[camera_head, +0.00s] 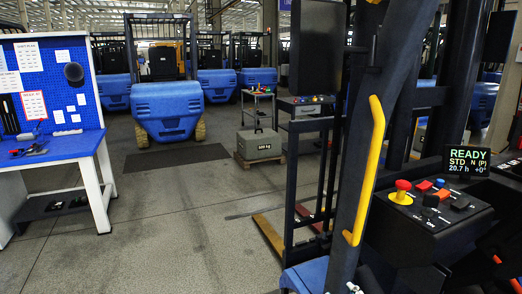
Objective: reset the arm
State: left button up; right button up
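At the right, a dark control console (425,222) carries a red mushroom button (403,185) on a yellow base. A small display (467,160) above the console reads READY, STD, N (P), 20.7 h and +0°. A yellow grab handle (376,140) is fixed to the dark upright post left of the console. No separate thing is clearly marked as the arm.
A blue pegboard workbench (60,147) with tools stands at the left. A blue forklift (166,108) stands behind, others beyond it. A grey 500 kg-type weight block (259,144) sits on a wooden pallet. Dark mast frames stand right of centre. The concrete floor (180,220) between is clear.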

jog(key=s+d+f+m+g, duration=0.1)
jog(key=s+f+m+g, duration=0.1)
jog(key=s+f+g, duration=0.35)
jog(key=s+d+f+m+g, duration=0.1)
jog(key=s+f+m+g, duration=0.1)
jog(key=s+f, duration=0.65)
jog(key=s+d+f+m+g, duration=0.1)
jog(key=s+f+m+g, duration=0.2)
jog(key=s, duration=0.8)
jog(key=s+f+g, duration=0.3)
jog(key=f, duration=2.5)
jog(key=s+d+f+n, duration=0.1)
jog(key=s+d+f, duration=0.1)
jog(key=s+f, duration=1.2)
jog(key=shift+s+d+f+g+h, duration=0.2)
jog(key=shift+s+g+h, duration=0.25)
jog(key=shift+s, duration=0.55)
